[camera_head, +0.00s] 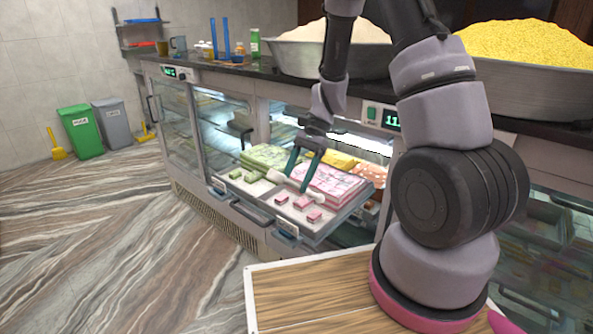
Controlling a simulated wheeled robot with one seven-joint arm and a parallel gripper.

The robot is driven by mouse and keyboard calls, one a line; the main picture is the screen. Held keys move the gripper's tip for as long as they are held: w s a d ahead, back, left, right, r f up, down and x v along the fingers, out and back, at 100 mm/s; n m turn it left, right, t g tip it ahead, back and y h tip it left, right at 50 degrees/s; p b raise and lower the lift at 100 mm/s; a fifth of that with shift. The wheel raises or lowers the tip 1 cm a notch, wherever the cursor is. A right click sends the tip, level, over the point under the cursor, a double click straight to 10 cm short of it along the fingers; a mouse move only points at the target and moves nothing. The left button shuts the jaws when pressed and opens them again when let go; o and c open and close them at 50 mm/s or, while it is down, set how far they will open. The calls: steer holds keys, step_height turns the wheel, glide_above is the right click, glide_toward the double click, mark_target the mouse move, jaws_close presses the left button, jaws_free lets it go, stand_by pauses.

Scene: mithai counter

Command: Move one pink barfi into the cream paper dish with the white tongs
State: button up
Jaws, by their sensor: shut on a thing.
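My gripper (297,181) reaches down over the pulled-out sweets tray. Its two dark teal fingers are shut on a white thing that looks like the white tongs (276,176), though they are small here and partly hidden by the fingers. Several loose pink barfi pieces (303,202) lie on the tray just right of and in front of the gripper. A block of pink barfi (340,182) stands behind them. I cannot see whether the tongs touch any barfi. I cannot make out the cream paper dish.
Green sweets (268,155) lie on the tray's left side, with orange ones (372,171) at the back right. The glass counter (190,120) surrounds the tray. Large pans (292,56) stand on its top. A wooden board (300,297) is in front.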

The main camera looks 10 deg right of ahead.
step_height(320, 180, down, 6)
steer(key=shift+f, duration=0.25)
stand_by(0.4)
steer(key=shift+c, duration=0.2)
jaws_close()
step_height(320, 180, up, 12)
stand_by(0.6)
